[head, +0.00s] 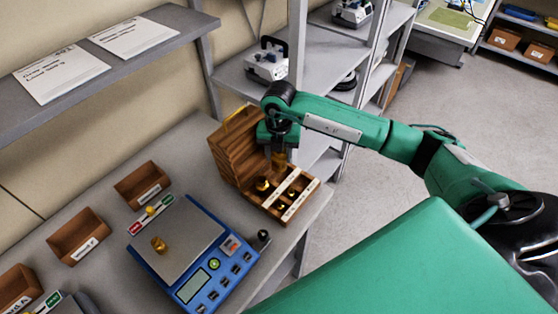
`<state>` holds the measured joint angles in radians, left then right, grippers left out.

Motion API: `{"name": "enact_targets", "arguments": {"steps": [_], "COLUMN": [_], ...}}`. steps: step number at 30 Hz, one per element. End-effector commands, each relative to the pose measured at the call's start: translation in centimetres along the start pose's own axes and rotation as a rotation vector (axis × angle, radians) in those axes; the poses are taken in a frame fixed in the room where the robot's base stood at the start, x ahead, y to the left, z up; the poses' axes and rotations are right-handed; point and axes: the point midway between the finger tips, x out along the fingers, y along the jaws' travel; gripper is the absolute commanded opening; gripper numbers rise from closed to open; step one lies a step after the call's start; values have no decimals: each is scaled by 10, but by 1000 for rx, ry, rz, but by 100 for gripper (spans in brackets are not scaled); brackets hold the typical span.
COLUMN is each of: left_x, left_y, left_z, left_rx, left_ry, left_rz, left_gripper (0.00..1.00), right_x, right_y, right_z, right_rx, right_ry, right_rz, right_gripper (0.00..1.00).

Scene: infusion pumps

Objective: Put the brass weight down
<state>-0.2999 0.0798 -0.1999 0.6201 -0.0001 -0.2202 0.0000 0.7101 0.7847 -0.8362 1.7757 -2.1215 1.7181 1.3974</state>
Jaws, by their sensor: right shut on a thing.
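My right gripper (278,155) is shut on a brass weight (279,159), just over the open wooden weight box (306,209). The fingers hide part of the held weight, and I cannot tell whether it touches the box. A larger brass weight (262,184) and smaller ones (281,205) stand in the box. Another brass weight (159,245) is on the grey pan of the blue scale (191,295), left of the box. My left gripper is not in view.
Small wooden trays (77,236) line the left of the grey bench (185,141). A small black-topped thing (263,236) stands between scale and box. A wall shelf (181,20) with paper sheets overhangs the back. A metal rack (252,90) with pumps (267,61) is behind the box.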

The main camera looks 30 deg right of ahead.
Motion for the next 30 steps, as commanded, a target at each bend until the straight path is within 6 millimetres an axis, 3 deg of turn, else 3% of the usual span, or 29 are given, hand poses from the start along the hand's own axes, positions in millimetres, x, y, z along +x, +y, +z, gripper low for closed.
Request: {"name": "enact_targets", "arguments": {"steps": [9,20,21,24,30], "left_x": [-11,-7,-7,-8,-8], "left_y": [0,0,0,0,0], "left_z": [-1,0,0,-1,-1], "left_rx": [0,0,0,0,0], "left_ry": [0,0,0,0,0], "left_rz": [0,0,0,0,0], "left_gripper": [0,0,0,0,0], "right_x": [34,40,42,41,41], "right_y": [0,0,0,0,0], "right_z": [0,0,0,0,0], "right_rx": [0,0,0,0,0], "right_ry": [-1,-2,0,0,0], "right_rz": [1,2,-1,-1,-1], "right_gripper": [0,0,45,64,65]}}
